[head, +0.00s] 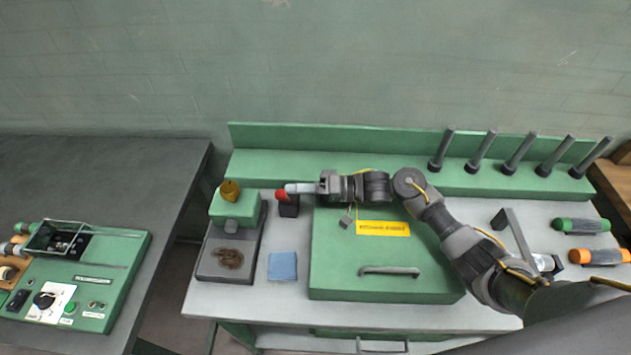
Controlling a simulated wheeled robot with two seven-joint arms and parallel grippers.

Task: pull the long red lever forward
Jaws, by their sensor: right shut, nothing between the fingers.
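A red piece (281,195), which looks like the end of the red lever, shows just left of my right fingertips, above a small dark block (289,209). My right arm comes in from the right across the green box. My right gripper (300,188) points left, shut and empty, with its fingertips at the red piece; I cannot tell whether they touch. The rest of the lever is hidden or too small to make out. My left gripper is not in view.
A green box with a handle (390,270) and yellow label (383,228) fills the bench middle. Several dark posts (481,152) stand behind. A green control panel (95,285) is far left.

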